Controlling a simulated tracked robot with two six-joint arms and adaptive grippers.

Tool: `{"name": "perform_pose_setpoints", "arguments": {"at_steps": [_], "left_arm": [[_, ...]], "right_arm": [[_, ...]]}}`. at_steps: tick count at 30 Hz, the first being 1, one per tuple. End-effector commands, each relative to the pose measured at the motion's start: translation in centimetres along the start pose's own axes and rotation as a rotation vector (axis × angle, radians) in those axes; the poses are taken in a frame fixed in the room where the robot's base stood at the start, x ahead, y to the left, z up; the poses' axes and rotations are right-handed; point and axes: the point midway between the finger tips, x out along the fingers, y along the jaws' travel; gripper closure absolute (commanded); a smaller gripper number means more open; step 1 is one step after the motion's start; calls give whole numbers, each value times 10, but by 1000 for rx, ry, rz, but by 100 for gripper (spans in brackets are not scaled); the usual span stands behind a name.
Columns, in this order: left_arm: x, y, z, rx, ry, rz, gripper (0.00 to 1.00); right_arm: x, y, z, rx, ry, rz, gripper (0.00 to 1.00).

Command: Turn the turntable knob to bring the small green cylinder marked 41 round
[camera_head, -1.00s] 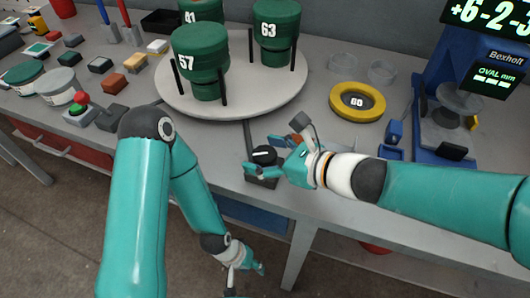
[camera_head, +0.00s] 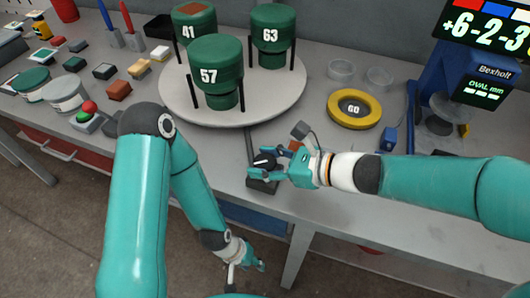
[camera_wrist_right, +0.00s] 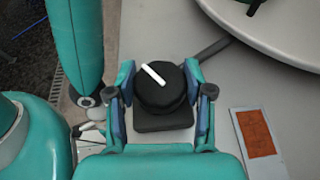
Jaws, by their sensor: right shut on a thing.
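The round grey turntable (camera_head: 243,112) carries green cylinders. The one marked 41 (camera_head: 190,29) stands at its back left. The one marked 57 (camera_head: 216,68) is at the front and the one marked 63 (camera_head: 271,33) at the back right. The black knob (camera_head: 263,162) sits on a dark base in front of the turntable. In the right wrist view the knob (camera_wrist_right: 160,90) has a white line pointing up and left. My right gripper (camera_head: 262,168) is shut on the knob, a finger on each side. My left gripper (camera_head: 245,277) hangs low before the bench; its jaw opening is unclear.
A blue gauge (camera_head: 438,105) is further right. Blocks, tins and a red button (camera_head: 89,107) fill the left. An orange tile (camera_wrist_right: 256,132) lies near the knob.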

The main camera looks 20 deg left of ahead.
Motion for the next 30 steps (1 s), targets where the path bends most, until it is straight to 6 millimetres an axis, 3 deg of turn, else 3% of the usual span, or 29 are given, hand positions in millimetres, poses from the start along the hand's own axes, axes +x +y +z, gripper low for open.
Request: {"name": "perform_pose_setpoints", "arguments": {"at_steps": [1,8,30], "left_arm": [[-17,6,0,0,0,0,60],[-53,19,0,0,0,0,60],[-78,28,0,0,0,0,60]], "right_arm": [[-3,-2,6,-10,3,34,83],[-3,-2,6,-89,3,224,83],[0,-1,0,-190,3,461,83]]}}
